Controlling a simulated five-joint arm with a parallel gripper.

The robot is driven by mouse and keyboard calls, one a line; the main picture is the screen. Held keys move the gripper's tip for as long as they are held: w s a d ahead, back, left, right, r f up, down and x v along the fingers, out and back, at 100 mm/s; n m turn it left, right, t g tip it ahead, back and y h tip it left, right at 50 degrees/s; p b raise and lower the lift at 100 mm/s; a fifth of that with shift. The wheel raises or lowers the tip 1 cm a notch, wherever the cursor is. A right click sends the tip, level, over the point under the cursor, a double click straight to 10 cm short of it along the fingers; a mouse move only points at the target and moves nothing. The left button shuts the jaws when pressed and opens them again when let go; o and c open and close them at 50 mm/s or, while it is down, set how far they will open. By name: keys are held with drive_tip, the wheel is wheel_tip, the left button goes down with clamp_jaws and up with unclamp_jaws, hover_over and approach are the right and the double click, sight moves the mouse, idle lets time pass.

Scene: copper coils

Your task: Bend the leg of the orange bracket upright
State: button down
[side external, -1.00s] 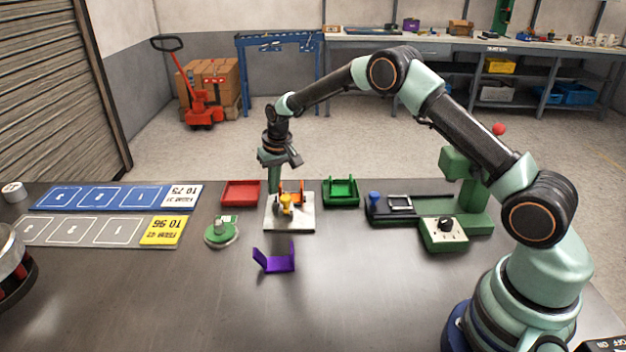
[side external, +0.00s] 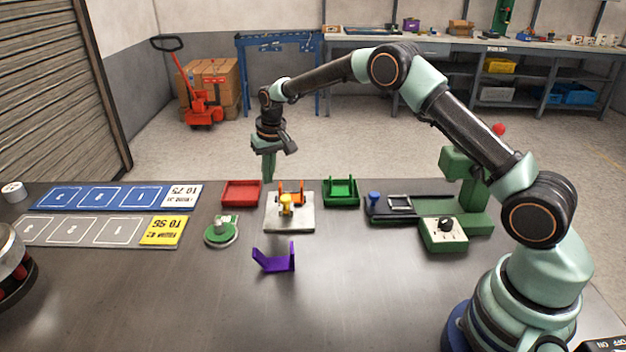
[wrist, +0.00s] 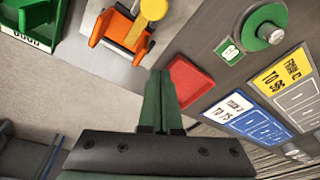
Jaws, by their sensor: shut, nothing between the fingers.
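The orange bracket (side external: 301,191) sits on a pale square plate (side external: 300,222) under a yellow clamp (side external: 286,204). Both its ends appear to stand up in the side view, but their exact angle is hard to tell. The wrist view also shows the orange bracket (wrist: 112,28) at the upper left, with the yellow knob (wrist: 152,9) beside it. My gripper (side external: 269,180) is shut and empty, pointing down behind the plate and apart from the bracket. Its green fingers (wrist: 158,75) show together in the wrist view.
A red tray (side external: 241,193) stands left of the plate and a green tray (side external: 341,192) right. A round green device (side external: 221,232) lies at front left, and a purple bracket (side external: 275,259) in front. Blue and grey numbered mats lie far left.

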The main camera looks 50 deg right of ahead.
drive_tip(key=shift+r, duration=1.8)
drive_tip(key=s+r+n+t, duration=0.1)
drive_tip(key=s+r+t, duration=0.1)
drive_tip(key=s+r, duration=1.25)
drive_tip(key=s+a+n+t, duration=0.1)
drive_tip(key=s+n, duration=0.1)
drive_tip(key=s, duration=1.4)
drive_tip(key=shift+a, duration=0.2)
drive_tip(key=shift+r, duration=0.15)
